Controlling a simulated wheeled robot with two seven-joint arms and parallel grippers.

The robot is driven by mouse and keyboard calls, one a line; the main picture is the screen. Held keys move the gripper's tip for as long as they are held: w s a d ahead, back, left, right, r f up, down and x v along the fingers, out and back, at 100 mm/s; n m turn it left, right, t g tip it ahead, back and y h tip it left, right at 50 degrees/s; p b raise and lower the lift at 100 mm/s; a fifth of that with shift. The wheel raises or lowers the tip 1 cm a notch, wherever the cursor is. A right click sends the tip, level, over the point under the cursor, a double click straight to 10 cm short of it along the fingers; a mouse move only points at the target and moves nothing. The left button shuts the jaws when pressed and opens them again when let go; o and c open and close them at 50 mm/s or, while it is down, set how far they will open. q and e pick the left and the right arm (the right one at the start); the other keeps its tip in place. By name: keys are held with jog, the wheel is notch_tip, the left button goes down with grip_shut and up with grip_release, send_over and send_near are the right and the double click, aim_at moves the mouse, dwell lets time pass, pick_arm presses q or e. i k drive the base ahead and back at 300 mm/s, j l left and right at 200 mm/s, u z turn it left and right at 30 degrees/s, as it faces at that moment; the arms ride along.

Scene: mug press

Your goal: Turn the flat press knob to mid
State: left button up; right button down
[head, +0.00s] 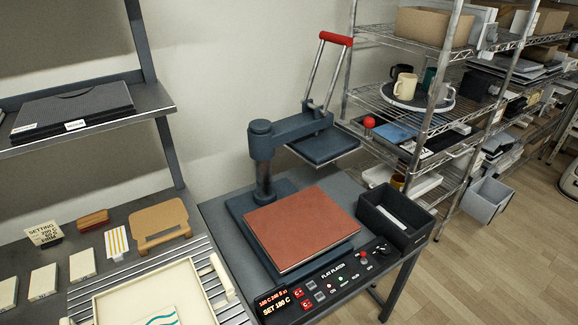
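The flat press (262,155) stands on a dark table, its upper plate swung aside and its red-topped handle (335,39) raised. Its lower platen carries a reddish-brown pad (302,228). A control panel (325,287) labelled FLAT PLATEN runs along the front edge, with a lit display (275,302) that seems to read SET 180 C. A small dark round knob (380,251) sits at the panel's right end. Its pointer direction is too small to tell. Neither of my grippers is in view.
A black open bin (396,216) stands just behind and right of the knob. A slatted bench with a cream tray (150,292) lies at the left. Wire shelves with mugs (405,87) stand at the back right. The space in front of the panel is clear.

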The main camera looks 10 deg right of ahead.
aim_at(385, 251)
jog(key=z, duration=1.15)
